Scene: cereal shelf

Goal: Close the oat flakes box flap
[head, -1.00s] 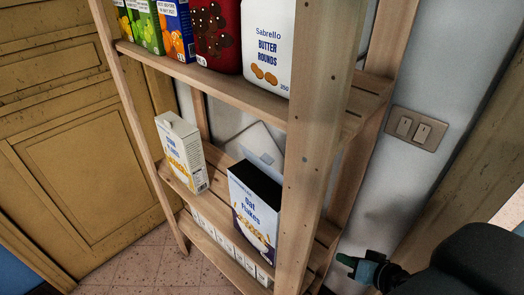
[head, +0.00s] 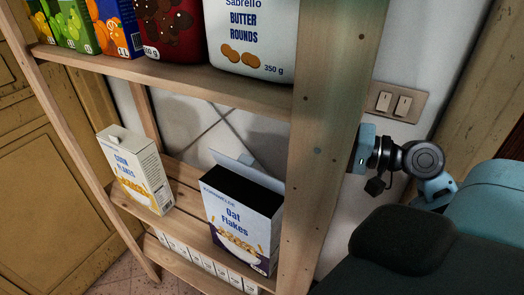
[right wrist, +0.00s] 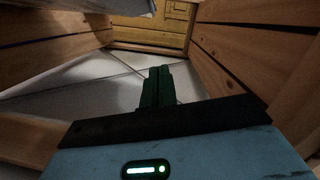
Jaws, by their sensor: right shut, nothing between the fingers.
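The oat flakes box (head: 238,222), white and purple with blue lettering, stands upright on the middle shelf. Its top is open and dark inside. A pale flap (head: 236,163) stands up at its back edge. My right arm is at the right post, with the wrist beside it; in the head view its fingers are hidden behind the post. In the right wrist view my right gripper (right wrist: 158,88) has its dark green fingers together and empty, pointing between wooden shelf parts. My left gripper is not in view.
A second flakes box (head: 134,172) stands left on the same shelf, with a gap between. The upper shelf (head: 180,75) holds several packages, including butter rounds (head: 252,35). The right post (head: 325,150) stands close beside my wrist. Small white boxes (head: 200,262) sit below.

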